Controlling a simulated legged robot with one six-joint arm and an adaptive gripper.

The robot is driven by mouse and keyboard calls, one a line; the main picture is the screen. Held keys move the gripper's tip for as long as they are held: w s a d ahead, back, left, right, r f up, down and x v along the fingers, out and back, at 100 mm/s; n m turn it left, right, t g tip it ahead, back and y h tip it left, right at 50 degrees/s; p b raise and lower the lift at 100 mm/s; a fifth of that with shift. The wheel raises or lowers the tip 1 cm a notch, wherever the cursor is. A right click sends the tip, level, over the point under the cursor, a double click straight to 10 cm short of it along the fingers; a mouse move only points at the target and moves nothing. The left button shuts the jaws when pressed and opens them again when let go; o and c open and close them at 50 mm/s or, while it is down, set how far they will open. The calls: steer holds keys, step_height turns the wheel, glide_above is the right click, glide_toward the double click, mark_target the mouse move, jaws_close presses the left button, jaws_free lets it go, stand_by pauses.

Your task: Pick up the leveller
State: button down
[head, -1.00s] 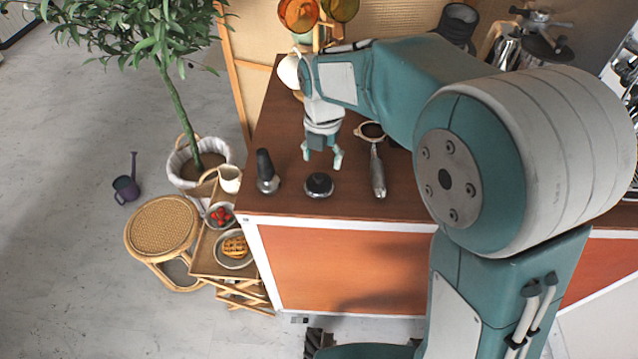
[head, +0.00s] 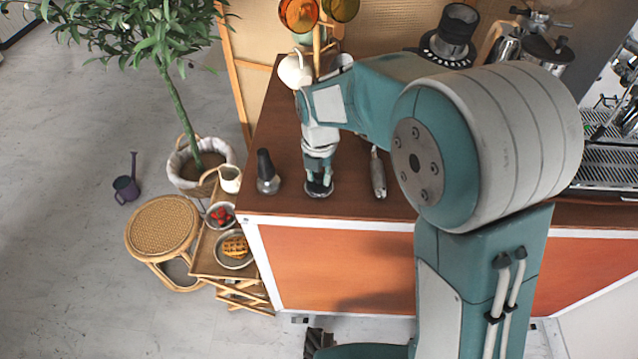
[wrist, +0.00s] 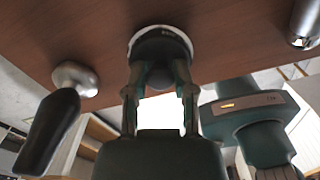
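The leveller (head: 319,192), a round black disc with a silver rim, sits on the brown counter near its front edge. My gripper (head: 320,184) is directly above it, pointing down. In the wrist view, the fingers of my gripper (wrist: 159,85) lie on both sides of the leveller's black upper part (wrist: 160,45), drawn in against it. The leveller's pale rim shows beyond the fingertips. It appears to rest on the counter. In the head view the fingers hide much of its top.
A tamper with a black handle (head: 265,166) stands close on the left. A white jug (head: 295,70) stands behind. The counter's front edge (head: 345,218) is near.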

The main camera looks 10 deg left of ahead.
steer(key=shift+f, duration=0.1)
step_height(320, 180, up, 3)
steer(key=shift+f, duration=0.15)
steer(key=s+a+r, duration=0.1)
steer(key=s+r, duration=0.9)
steer(key=s, duration=0.4)
steer(key=shift+a+r, duration=0.15)
steer(key=shift+a, duration=0.2)
